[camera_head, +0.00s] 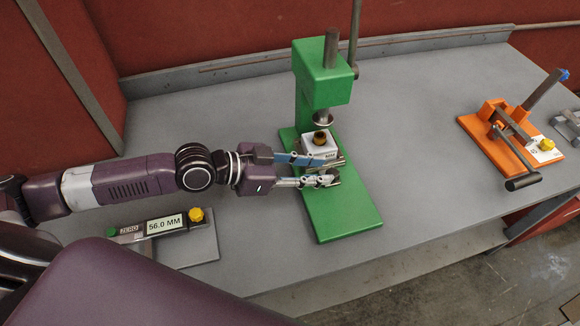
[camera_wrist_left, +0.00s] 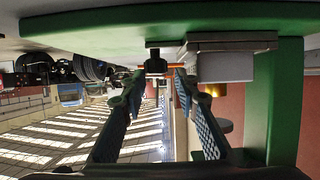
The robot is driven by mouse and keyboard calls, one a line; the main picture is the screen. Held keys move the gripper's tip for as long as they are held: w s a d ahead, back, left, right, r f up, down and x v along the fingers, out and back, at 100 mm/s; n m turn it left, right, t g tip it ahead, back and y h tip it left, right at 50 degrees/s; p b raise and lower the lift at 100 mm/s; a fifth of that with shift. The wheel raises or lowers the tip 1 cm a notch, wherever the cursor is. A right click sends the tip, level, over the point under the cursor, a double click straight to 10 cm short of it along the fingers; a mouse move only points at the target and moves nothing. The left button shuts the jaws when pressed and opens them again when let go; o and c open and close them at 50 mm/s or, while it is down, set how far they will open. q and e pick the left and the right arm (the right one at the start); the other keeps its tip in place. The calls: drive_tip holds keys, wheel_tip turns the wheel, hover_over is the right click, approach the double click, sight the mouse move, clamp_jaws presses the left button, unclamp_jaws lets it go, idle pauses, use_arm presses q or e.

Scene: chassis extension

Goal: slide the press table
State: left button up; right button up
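The green press (camera_head: 322,78) stands upright on the grey workbench, with its long green base (camera_head: 345,215) running toward the front. The press table, a small white block (camera_head: 318,146) with a brownish part on top, sits on that base under the round ram (camera_head: 323,117). My left gripper (camera_head: 335,170) reaches in from the left at the front side of the white block. In the left wrist view its fingers (camera_wrist_left: 160,85) are apart, with a dark knob (camera_wrist_left: 155,62) near the tips beside the pale block (camera_wrist_left: 225,62). Contact with the knob is unclear. My right gripper is out of view.
A gauge reading 56.0 MM (camera_head: 164,224) with a yellow knob lies on the bench below my left forearm. An orange clamp fixture (camera_head: 510,140) with a lever stands at the right. The bench between it and the press is clear.

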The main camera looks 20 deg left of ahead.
use_arm(q)
drive_tip(key=v, duration=0.5)
drive_tip(key=shift+s+a+r, duration=0.15)
drive_tip(key=shift+s+a, duration=0.3)
drive_tip(key=shift+a, duration=0.15)
drive_tip(key=shift+s+a+r, duration=0.3)
drive_tip(key=shift+s+a, duration=0.05)
drive_tip(key=shift+a, duration=0.05)
drive_tip(key=shift+r, duration=0.1)
